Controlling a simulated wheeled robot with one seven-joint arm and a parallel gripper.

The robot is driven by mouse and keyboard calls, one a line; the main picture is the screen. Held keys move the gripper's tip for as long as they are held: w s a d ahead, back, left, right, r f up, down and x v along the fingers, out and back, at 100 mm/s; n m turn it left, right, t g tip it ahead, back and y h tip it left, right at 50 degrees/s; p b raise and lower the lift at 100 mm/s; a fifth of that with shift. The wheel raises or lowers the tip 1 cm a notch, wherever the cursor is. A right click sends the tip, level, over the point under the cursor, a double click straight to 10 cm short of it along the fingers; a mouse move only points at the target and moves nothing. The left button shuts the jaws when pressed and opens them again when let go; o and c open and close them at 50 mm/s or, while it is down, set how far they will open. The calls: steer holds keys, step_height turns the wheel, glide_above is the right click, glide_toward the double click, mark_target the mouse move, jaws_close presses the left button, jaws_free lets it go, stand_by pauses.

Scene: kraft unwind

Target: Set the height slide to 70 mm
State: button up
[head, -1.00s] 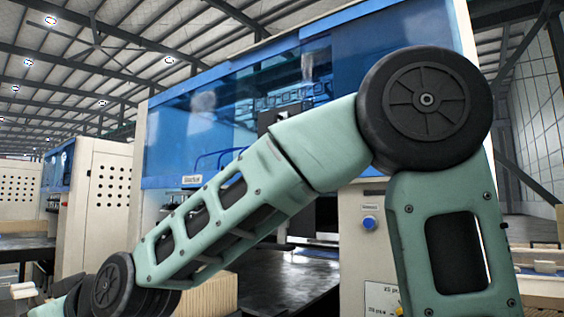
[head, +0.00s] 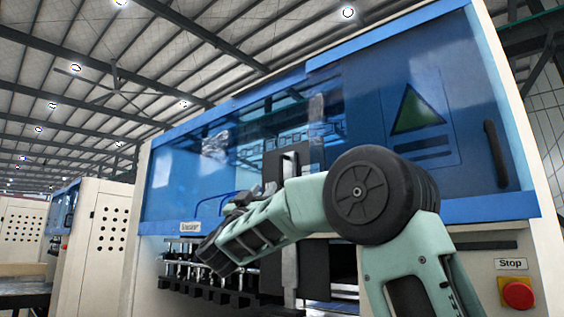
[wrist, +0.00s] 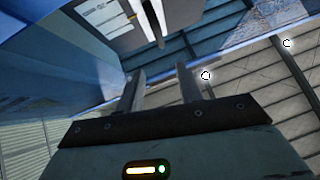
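A dark upright plate (head: 272,165) with a pale vertical handle (head: 289,164) is on the front of the blue-and-cream machine; it looks like the height slide, but I cannot read a scale or value. In the head view my gripper (head: 255,193) is raised in front of the machine, left of and below the handle. My forearm hides part of the machine behind it.
A blue tinted cover (head: 235,150) spans the machine's upper front. A red stop button (head: 517,293) is at the lower right. A row of dark clamps (head: 205,280) lies below the cover. A perforated cream cabinet (head: 105,235) stands at the left.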

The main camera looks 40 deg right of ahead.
mark_target(280, 165)
steer(key=p+x, duration=0.8)
steer(key=x, duration=0.7)
steer(key=shift+w, duration=0.1)
jaws_close()
